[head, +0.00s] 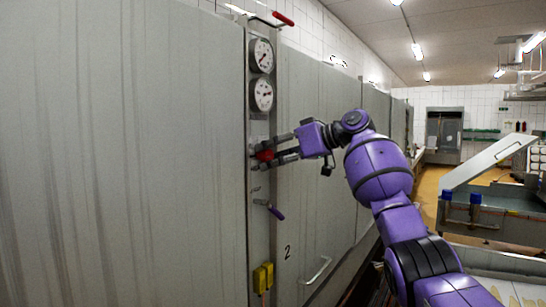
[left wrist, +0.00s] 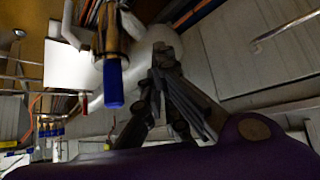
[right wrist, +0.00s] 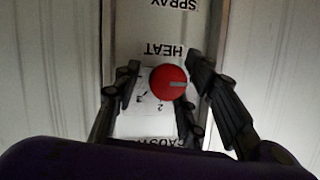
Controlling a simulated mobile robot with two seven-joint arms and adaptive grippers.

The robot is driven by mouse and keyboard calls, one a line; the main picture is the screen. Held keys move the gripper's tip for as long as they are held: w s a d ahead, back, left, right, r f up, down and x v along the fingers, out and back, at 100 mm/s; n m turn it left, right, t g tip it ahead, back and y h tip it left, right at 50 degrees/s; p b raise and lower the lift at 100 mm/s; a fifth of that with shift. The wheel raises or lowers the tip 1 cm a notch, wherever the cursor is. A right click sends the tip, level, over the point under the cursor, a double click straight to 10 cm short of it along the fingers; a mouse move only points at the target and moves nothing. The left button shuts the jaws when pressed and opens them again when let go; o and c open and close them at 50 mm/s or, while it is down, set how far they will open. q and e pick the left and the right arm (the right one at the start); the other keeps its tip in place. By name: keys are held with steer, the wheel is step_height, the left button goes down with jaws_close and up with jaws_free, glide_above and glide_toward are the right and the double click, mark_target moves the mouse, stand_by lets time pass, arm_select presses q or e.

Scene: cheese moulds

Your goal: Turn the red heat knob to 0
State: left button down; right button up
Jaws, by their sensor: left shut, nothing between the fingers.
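The red heat knob (head: 265,155) sits on the narrow grey control panel of the large metal cabinet, below two gauges.
Two round gauges (head: 262,76) are above the knob. A purple lever (head: 275,211) and yellow switches (head: 263,277) are below it. A red-handled lever (head: 283,19) sits on top. A blue-ended part (left wrist: 113,84) is close to my left gripper.

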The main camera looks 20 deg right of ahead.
steer(key=v, duration=1.2)
steer(key=shift+f, duration=0.1)
